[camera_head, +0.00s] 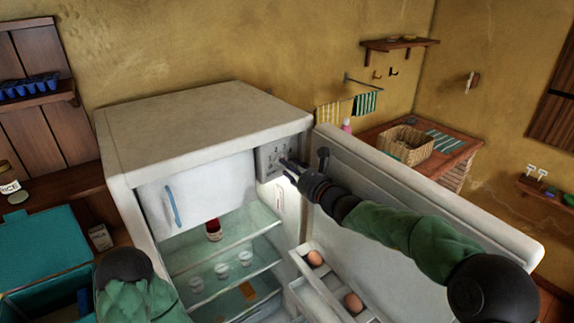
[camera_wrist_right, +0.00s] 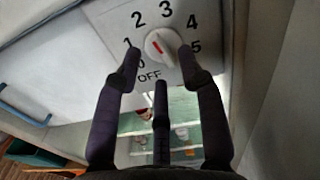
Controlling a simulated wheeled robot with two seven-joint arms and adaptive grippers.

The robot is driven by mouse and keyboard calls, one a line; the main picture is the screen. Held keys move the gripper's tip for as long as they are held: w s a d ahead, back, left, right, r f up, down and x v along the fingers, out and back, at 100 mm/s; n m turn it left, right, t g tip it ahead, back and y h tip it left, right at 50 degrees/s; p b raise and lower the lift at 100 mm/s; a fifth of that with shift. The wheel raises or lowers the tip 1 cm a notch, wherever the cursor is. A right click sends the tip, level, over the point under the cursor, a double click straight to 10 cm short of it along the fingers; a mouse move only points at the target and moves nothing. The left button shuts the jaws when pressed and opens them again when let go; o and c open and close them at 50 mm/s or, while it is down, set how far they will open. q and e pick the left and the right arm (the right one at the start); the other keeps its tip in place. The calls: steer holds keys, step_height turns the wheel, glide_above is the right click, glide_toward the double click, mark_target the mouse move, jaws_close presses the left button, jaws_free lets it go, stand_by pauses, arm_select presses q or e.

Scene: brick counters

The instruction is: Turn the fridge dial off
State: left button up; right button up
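The fridge (camera_head: 200,120) stands with its door (camera_head: 430,200) swung open to the right. Its grey dial panel (camera_head: 270,157) is at the upper right of the opening. In the right wrist view the round white dial (camera_wrist_right: 166,44) has a red mark tilted up and left, roughly between 1 and 2; OFF is printed below left. My right gripper (camera_head: 286,172) is at the panel, its dark fingers also in the right wrist view (camera_wrist_right: 160,75). Its fingers are spread, two flanking the dial's lower part; I cannot tell if they touch it. My left gripper is out of view.
Inside are a white freezer flap (camera_head: 197,190), glass shelves, a red jar (camera_head: 213,229) and small cups. The open door's rack holds eggs (camera_head: 314,258). A teal box (camera_head: 42,250) is at left. A basket (camera_head: 405,145) sits on the counter behind the door.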

steer(key=shift+x, duration=1.1)
jaws_close()
